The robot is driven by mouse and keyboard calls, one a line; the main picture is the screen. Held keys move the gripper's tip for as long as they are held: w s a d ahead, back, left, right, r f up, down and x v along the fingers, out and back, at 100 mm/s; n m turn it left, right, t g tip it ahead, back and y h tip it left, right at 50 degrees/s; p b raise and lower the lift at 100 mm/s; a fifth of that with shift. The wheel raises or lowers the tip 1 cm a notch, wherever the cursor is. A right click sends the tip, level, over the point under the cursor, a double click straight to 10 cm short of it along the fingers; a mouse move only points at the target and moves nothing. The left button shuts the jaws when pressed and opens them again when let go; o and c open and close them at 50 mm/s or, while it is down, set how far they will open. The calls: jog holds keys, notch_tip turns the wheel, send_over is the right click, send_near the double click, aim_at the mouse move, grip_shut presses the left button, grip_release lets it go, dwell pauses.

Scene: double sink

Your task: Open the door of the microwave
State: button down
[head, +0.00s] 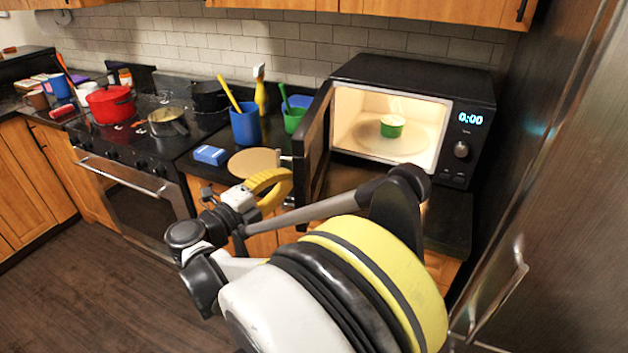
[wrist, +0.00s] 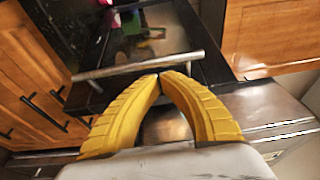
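The black microwave (head: 420,80) stands on the counter with its door (head: 318,135) swung wide open to the left and toward me. Its lit interior shows a green cup (head: 392,126) on the turntable. A silver handle (head: 290,158) shows at the door's outer side, partly hidden. My gripper (head: 280,181) has yellow fingers and is at the outer side of the door, near the handle. In the wrist view my gripper (wrist: 160,76) has its fingertips together, with nothing visible between them. The handle bar (wrist: 138,66) crosses just beyond the tips; I cannot tell whether they touch it.
A round board (head: 254,162), a blue box (head: 210,155), and blue (head: 245,125) and green (head: 293,120) cups stand on the counter left of the door. The stove (head: 150,140) holds pots farther left. A tall metallic surface (head: 565,200) closes off the right side.

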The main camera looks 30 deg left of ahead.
jog(key=shift+s+a, duration=0.2)
jog(key=shift+a, duration=1.2)
